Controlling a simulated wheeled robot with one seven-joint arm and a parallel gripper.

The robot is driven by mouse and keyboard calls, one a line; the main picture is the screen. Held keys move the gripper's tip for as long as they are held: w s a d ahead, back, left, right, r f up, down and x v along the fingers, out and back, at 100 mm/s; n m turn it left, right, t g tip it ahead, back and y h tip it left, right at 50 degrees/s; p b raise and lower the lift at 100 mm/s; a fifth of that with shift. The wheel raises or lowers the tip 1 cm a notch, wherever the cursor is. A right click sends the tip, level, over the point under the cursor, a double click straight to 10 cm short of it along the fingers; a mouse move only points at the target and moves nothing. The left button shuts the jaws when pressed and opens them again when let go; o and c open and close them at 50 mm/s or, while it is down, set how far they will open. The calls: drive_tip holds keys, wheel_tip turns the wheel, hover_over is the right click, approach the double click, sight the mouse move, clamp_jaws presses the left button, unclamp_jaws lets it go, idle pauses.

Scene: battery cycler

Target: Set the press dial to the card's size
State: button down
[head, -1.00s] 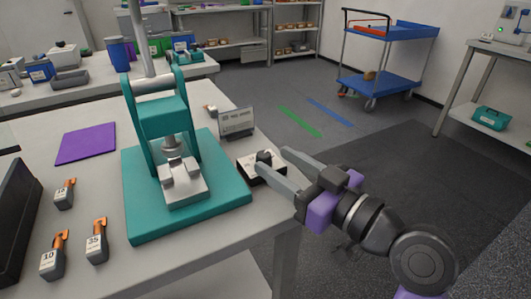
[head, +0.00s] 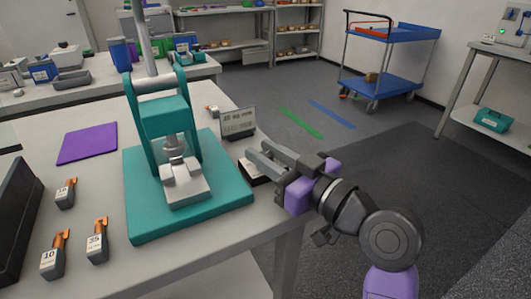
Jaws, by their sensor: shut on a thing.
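The teal press (head: 170,118) stands on its teal base (head: 225,190) on the table. A small dial box (head: 257,180), dark with a pale top, sits at the base's right edge; its black knob is mostly hidden by my gripper. My gripper (head: 257,157) reaches in from the right and is shut on the dial knob, its fingers either side of it. The knob's pointer and scale cannot be read. The card (head: 239,122) stands upright behind the dial; its printed size is too small to read surely, perhaps 25 sq mm.
Blocks with orange tops and number labels stand at front left, among them one marked 10 (head: 54,256) and one marked 35 (head: 97,243). A purple mat (head: 87,144) lies behind them. A black bin (head: 18,215) stands at the left edge.

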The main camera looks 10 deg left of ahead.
drive_tip(key=shift+d+f+n+g+y+b, duration=0.1)
drive_tip(key=shift+n+g+y+b, duration=0.3)
drive_tip(key=shift+g, duration=0.1)
drive_tip(key=shift+w+n+g+y+b, duration=0.1)
drive_tip(key=shift+n+g+y+b, duration=0.7)
drive_tip(key=shift+g, duration=0.4)
drive_tip(key=shift+n+g+y+b, duration=0.5)
drive_tip(key=shift+n+g+b, duration=0.25)
drive_tip(key=shift+n+g, duration=0.9)
drive_tip(key=shift+n+g+y+b, duration=0.5)
drive_tip(key=shift+n+g+b, duration=0.4)
drive_tip(key=shift+g, duration=1.35)
drive_tip(key=shift+n, duration=0.25)
drive_tip(key=c, duration=1.1)
unclamp_jaws()
drive_tip(key=shift+c, duration=0.2)
drive_tip(key=shift+s+d+p, duration=0.2)
drive_tip(key=shift+d+p, duration=0.5)
drive_tip(key=shift+d, duration=3.15)
